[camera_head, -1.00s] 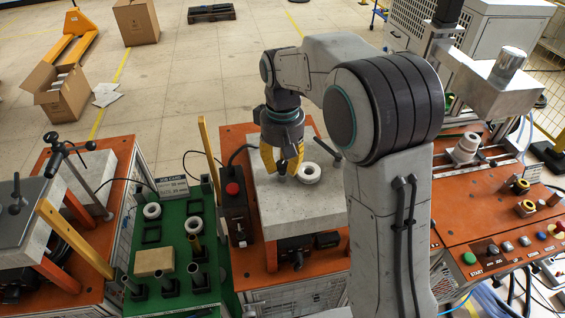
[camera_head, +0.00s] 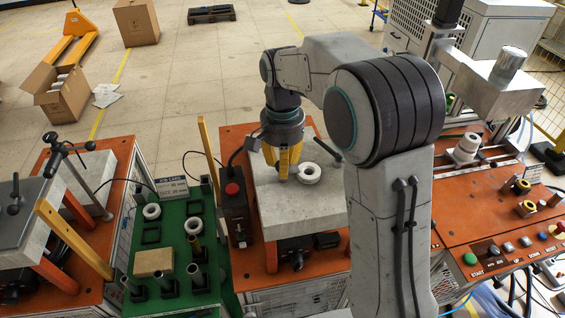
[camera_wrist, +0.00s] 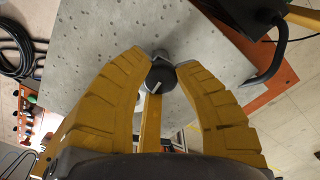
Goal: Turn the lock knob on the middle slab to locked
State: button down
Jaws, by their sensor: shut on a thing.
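The middle slab (camera_head: 300,210) is a grey speckled block on the middle orange bench. My gripper (camera_head: 284,176) points down onto its top, left of a white ring. In the wrist view the slab (camera_wrist: 95,60) fills the upper left. The lock knob (camera_wrist: 161,76) is dark and round with a pale pointer line, which slants toward the lower left. My gripper's yellow fingertips (camera_wrist: 162,64) are shut on the knob from both sides. In the head view the fingers hide the knob. Any lock markings cannot be read.
The white ring (camera_head: 309,173) lies on the slab close to my fingers, with a dark lever (camera_head: 328,151) behind it. A black box with a red button (camera_head: 233,189) stands left of the slab. A green fixture board (camera_head: 182,296) is farther left.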

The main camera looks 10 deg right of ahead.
jog(key=shift+s+f+m, duration=0.1)
jog(key=shift+f+m, duration=0.05)
jog(key=shift+m, duration=0.45)
jog(key=c, duration=0.9)
grip_release()
jog(key=shift+o, duration=0.2)
notch_tip(320, 180, up, 12)
dwell(0.5)
